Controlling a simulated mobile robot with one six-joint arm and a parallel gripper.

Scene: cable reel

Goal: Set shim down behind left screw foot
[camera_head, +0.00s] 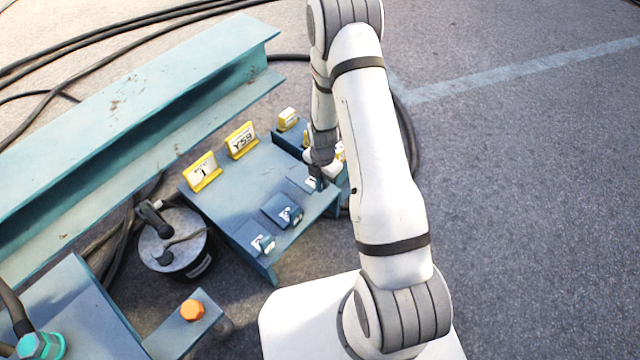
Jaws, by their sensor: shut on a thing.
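My gripper (319,184) is over the right edge of the blue platform, its fingers pointing down. It is shut on a small blue piece with a white label, taken as the shim (305,179), at or just above the platform surface; whether it touches is unclear. Two similar labelled blue blocks (283,212) (262,243) sit in a row towards the front. An orange hex-headed screw (192,309) stands on a blue bracket at lower left. A teal hex head (40,345) shows at the bottom left corner. Which one is the left screw foot is not clear.
Yellow-framed cards (202,172) (241,140) stand along the back of the blue platform (232,190). A long teal beam (130,120) lies behind. A round grey-black pot with a handle (174,243) stands left of the platform. Black cables cross the ground. The asphalt (520,200) at right is clear.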

